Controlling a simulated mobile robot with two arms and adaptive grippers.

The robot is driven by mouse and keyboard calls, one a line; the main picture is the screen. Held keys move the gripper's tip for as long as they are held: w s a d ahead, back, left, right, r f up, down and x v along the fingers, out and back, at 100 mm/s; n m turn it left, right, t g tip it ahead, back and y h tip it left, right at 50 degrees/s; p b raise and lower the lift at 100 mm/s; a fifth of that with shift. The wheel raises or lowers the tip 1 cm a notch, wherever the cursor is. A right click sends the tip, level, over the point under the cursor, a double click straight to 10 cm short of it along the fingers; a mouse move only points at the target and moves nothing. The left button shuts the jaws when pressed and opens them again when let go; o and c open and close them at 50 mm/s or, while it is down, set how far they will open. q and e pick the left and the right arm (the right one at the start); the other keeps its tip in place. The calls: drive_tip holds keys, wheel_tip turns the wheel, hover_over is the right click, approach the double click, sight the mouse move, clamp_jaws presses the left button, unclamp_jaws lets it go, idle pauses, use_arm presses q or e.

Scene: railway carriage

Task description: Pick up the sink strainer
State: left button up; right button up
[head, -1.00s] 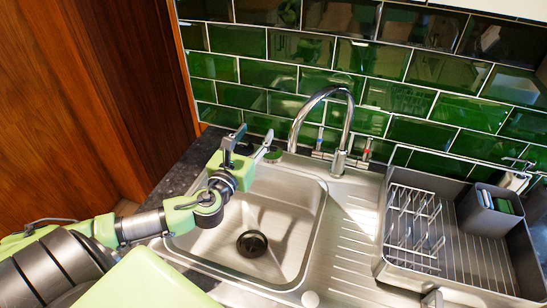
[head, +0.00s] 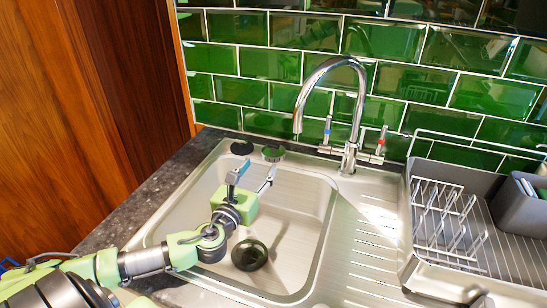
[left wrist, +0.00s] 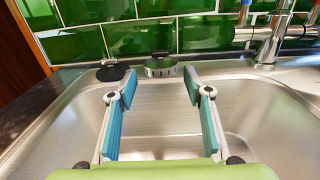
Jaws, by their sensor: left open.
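The sink strainer (head: 273,153), a small round piece with a metal rim, sits on the back ledge of the sink, left of the tap. It also shows in the left wrist view (left wrist: 160,67), ahead of and between my fingers. My left gripper (head: 253,174) is open and empty over the basin, in front of the strainer and apart from it. Its two blue-padded fingers spread wide in the left wrist view (left wrist: 152,88). My right gripper is not in view.
A black disc (head: 241,147) lies left of the strainer. The curved chrome tap (head: 350,110) stands to the right, before a green tiled wall (head: 300,65). A dark drain ring (head: 250,255) is in the basin. A dish rack (head: 440,215) stands at right.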

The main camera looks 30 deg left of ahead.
sight(273, 145)
use_arm(q)
drive_tip(key=p+x, duration=0.1)
drive_tip(key=x, duration=1.2)
drive_tip(key=shift+d+r, duration=0.1)
drive_tip(key=shift+r, duration=0.1)
clamp_jaws()
